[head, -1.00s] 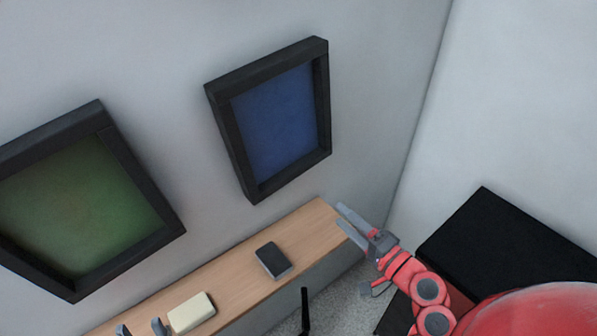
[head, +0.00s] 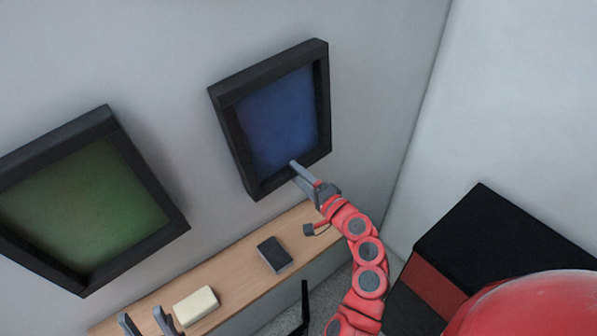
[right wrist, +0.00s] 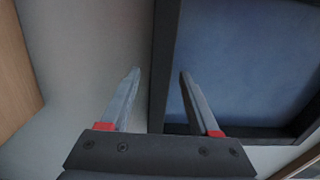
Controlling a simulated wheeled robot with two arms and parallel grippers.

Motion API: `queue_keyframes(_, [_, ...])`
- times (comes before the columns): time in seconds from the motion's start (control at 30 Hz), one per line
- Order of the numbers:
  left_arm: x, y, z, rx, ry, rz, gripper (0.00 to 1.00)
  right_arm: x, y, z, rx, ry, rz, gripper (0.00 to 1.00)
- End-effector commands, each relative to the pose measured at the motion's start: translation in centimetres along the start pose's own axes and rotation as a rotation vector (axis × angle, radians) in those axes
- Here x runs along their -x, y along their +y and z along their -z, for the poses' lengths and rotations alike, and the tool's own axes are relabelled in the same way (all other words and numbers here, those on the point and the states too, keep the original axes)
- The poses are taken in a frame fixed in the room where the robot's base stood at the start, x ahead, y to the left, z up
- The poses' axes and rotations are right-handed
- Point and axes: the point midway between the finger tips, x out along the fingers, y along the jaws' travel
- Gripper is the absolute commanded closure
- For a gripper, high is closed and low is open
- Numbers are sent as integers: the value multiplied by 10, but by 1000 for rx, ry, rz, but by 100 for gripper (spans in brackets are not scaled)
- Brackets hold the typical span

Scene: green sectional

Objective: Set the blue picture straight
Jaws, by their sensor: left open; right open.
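The blue picture (head: 280,122) hangs on the wall in a thick black frame. Both its edges slant in the head view; I cannot tell how far it is off level. My right gripper (head: 294,172) is open in front of the frame's lower bar, towards its right end. In the right wrist view a frame bar (right wrist: 164,60) runs between the spread fingers (right wrist: 158,75). One finger is over the wall and the other over the blue panel; contact cannot be told. My left gripper (head: 147,318) is open and empty at the bottom edge, near the shelf.
A green picture (head: 80,210) in a black frame hangs to the left. Below, a wooden shelf (head: 235,270) holds a dark grey box-like object (head: 274,254) and a cream block (head: 195,305). A black box-shaped piece (head: 500,240) stands at right by the corner.

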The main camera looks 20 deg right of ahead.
Motion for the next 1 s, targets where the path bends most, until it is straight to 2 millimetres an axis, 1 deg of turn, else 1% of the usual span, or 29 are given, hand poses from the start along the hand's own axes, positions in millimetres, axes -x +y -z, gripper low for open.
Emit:
queue_keyframes(0.1, [-1,0,0,0,0,0,50,-4,-1,0,2,-1,0,38])
queue_keyframes(0.33, [-1,0,0,0,0,0,50,-4,0,0,1,0,0,38])
queue_keyframes(0.47, [-1,0,0,0,0,0,50,-4,0,0,1,0,0,61])
queue_keyframes(0.5, [-1,0,0,0,0,0,50,-4,0,0,1,0,0,68])
queue_keyframes(0.57, [-1,0,0,0,0,0,50,-4,0,0,1,0,0,79])
queue_keyframes(0.6, [-1,0,0,0,0,0,50,-4,0,0,1,0,0,86])
queue_keyframes(0.67, [-1,0,0,0,0,0,50,-4,0,0,1,0,0,97])
queue_keyframes(0.7, [-1,0,0,0,0,0,50,-4,0,0,0,0,0,100])
queue_keyframes(1.0, [-1,0,0,0,0,0,50,-4,0,0,0,0,-1,100])
